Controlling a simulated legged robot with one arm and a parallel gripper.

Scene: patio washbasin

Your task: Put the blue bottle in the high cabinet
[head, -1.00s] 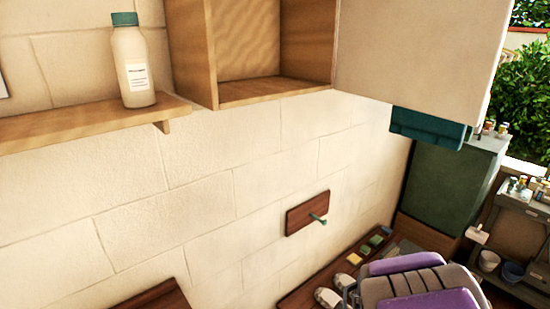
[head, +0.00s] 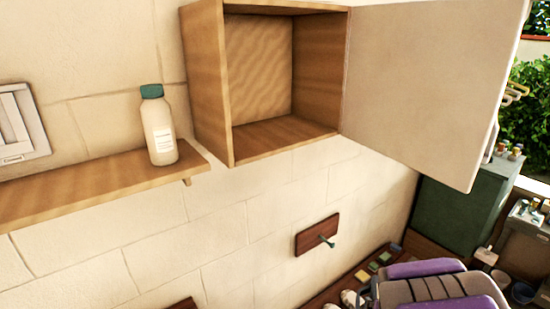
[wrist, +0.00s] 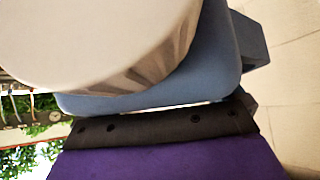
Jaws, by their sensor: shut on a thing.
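The high cabinet (head: 218,95) is an open-fronted wooden box high on the wall. Its pale door (head: 425,85) is swung wide open to the right, and the part of its inside that I see is empty. In the wrist view, my gripper (wrist: 158,112), with a black strip and a purple part, is shut on the blue bottle (wrist: 225,55). A large pale round part fills the upper left there and hides much of the blue. The fingertips are not clearly seen. I cannot make out my gripper or the blue bottle in the head view.
A white bottle with a teal cap (head: 160,130) stands upright on a wooden shelf (head: 90,185) left of the cabinet. A wall plate with a peg (head: 317,235) is below. A green cabinet (head: 455,215) stands at the right, partly behind the open door.

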